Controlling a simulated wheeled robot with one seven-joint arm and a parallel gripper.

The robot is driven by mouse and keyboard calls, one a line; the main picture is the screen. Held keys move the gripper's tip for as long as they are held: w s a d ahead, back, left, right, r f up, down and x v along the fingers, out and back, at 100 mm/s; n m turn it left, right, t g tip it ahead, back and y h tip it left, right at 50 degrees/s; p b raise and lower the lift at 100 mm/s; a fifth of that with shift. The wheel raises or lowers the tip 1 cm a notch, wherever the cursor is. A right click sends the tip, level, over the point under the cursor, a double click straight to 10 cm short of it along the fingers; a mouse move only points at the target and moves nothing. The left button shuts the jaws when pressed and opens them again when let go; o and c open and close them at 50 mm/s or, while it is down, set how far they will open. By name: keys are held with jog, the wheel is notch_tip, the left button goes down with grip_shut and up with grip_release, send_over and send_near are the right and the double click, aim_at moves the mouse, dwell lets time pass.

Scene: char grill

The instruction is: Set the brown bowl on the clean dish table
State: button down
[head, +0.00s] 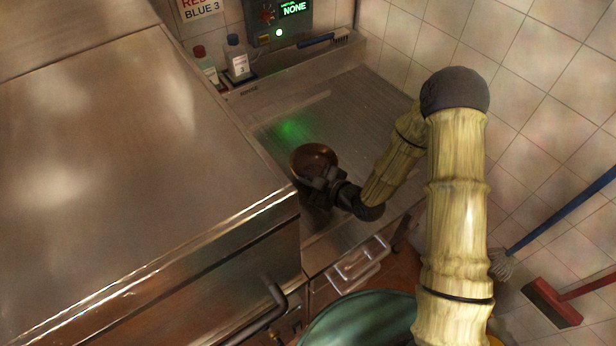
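The brown bowl (314,157) is over the near left part of the ribbed steel dish table (358,100), beside the large steel machine. Its open side faces up toward the camera. My gripper (318,184) is at the bowl's near rim and overlaps it in the picture. The fingertips are dark and small, so their opening and grip on the rim are unclear. The bowl's underside is hidden, so I cannot tell whether it rests on the table or hangs just above it.
The large steel machine (130,140) fills the left. The table is clear behind and right of the bowl. A green bin (350,318) stands in front; a red broom (552,302) is at right.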

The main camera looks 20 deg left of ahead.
jog(key=shift+f, duration=0.15)
jog(key=c, duration=1.6)
grip_release()
jog(key=shift+d+r, duration=0.15)
jog(key=shift+r, duration=0.05)
jog(key=v, duration=1.2)
